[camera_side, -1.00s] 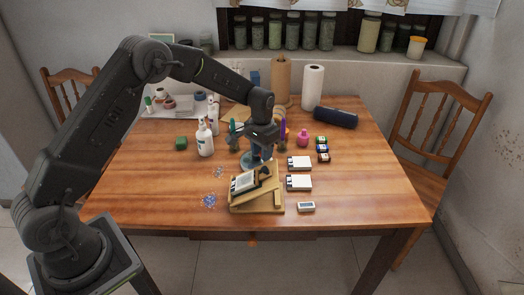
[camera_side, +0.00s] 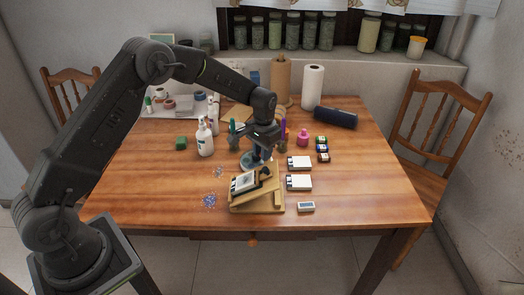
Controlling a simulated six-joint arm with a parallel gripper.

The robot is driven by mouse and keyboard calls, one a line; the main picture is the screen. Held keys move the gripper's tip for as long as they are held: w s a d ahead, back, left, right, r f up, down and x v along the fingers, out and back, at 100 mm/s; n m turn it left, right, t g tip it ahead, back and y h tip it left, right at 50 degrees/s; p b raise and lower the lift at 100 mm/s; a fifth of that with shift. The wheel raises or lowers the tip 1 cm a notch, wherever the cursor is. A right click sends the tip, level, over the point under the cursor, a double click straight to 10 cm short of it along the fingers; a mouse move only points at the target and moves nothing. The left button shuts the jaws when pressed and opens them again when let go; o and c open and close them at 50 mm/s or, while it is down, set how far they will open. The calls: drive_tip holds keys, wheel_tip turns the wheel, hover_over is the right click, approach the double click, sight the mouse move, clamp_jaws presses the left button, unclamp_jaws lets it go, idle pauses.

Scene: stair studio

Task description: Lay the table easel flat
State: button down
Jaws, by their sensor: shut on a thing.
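The wooden table easel (camera_side: 268,203) stands near the front edge of the table, its panel tilted up over its flat base. A black-and-white card-like item (camera_side: 244,183) rests on its left sloping face. My gripper (camera_side: 262,162) points down at the back upper edge of the easel and is shut there. The fingertips are small and partly hidden, so the exact contact is hard to see.
White blocks (camera_side: 299,182) lie right of the easel, with a small grey-white item (camera_side: 306,207) in front of them. Blue beads (camera_side: 209,201) lie left of the easel. The table's front right is clear.

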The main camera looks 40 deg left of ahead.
sight(275, 164)
drive_tip(key=shift+w+d+f+g+y, duration=0.45)
drive_tip(key=shift+f+g+y, duration=0.1)
drive_tip(key=shift+f, duration=0.1)
drive_tip(key=shift+w+d+f+g+y, duration=0.35)
drive_tip(key=shift+w+f+g+y, duration=0.1)
drive_tip(key=shift+f+y, duration=0.15)
drive_tip(key=shift+w+d+f, duration=0.15)
drive_tip(key=shift+d+f, duration=0.05)
drive_tip(key=shift+f, duration=0.3)
drive_tip(key=shift+w+d+f, duration=0.2)
drive_tip(key=shift+f, duration=0.25)
drive_tip(key=shift+w+d+f, duration=0.15)
drive_tip(key=shift+d+f, duration=0.05)
drive_tip(key=shift+f, duration=0.3)
drive_tip(key=shift+d+f, duration=0.1)
drive_tip(key=shift+f, duration=0.05)
drive_tip(key=c, duration=1.3)
unclamp_jaws()
drive_tip(key=shift+o, duration=0.2)
drive_tip(key=shift+r, duration=0.2)
drive_tip(key=v, duration=1.3)
drive_tip(key=shift+r, duration=0.2)
